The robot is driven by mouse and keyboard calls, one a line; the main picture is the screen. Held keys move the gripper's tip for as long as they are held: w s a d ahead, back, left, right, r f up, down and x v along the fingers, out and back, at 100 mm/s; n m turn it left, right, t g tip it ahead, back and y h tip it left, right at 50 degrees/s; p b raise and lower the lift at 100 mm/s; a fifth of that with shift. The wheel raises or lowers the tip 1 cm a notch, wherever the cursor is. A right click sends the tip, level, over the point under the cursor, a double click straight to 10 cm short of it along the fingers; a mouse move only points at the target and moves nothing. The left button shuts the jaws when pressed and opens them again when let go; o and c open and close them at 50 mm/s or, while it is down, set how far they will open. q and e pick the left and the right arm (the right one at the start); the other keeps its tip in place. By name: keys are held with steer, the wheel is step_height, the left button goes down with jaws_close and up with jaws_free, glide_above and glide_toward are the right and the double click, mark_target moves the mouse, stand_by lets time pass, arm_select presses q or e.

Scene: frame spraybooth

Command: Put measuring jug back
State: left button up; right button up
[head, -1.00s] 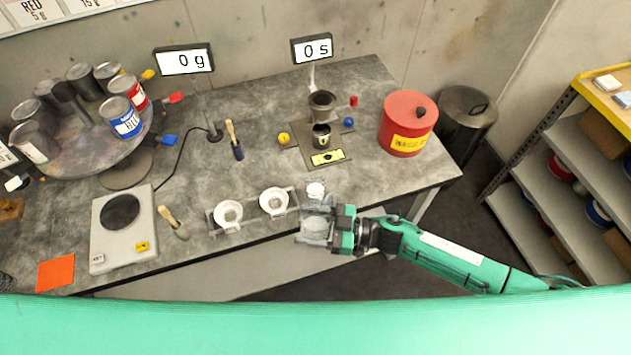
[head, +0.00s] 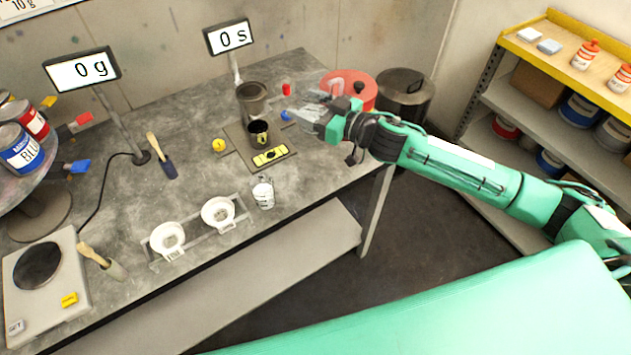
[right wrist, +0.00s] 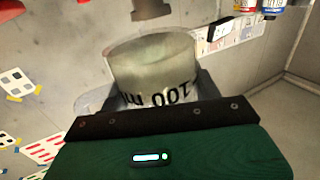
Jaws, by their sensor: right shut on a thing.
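My right gripper (head: 318,117) is shut on the clear measuring jug. In the right wrist view the jug (right wrist: 152,68) sits between the fingers, with dark "100 ml" lettering on its wall. In the head view the see-through jug is hard to make out against the bench and the red can behind it. The gripper is over the back right part of the bench, right of the dark viscosity cup and stand. My left gripper is not in view.
A red can (head: 350,88) and dark bin (head: 403,92) stand behind the gripper. A small marked white cup (head: 263,194) stands beside the holder with two white strainers (head: 218,213). The dark cup (head: 254,101) is left of the gripper. Shelves (head: 545,125) stand at right.

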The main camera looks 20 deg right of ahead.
steer(key=shift+w+d+f, duration=0.1)
steer(key=shift+w+d, duration=0.05)
steer(key=shift+d, duration=0.05)
step_height(320, 180, down, 19)
steer(key=shift+f+p, duration=0.2)
steer(key=shift+p, duration=0.15)
steer(key=shift+f, duration=0.15)
steer(key=o, duration=1.1)
steer(key=shift+d, duration=0.1)
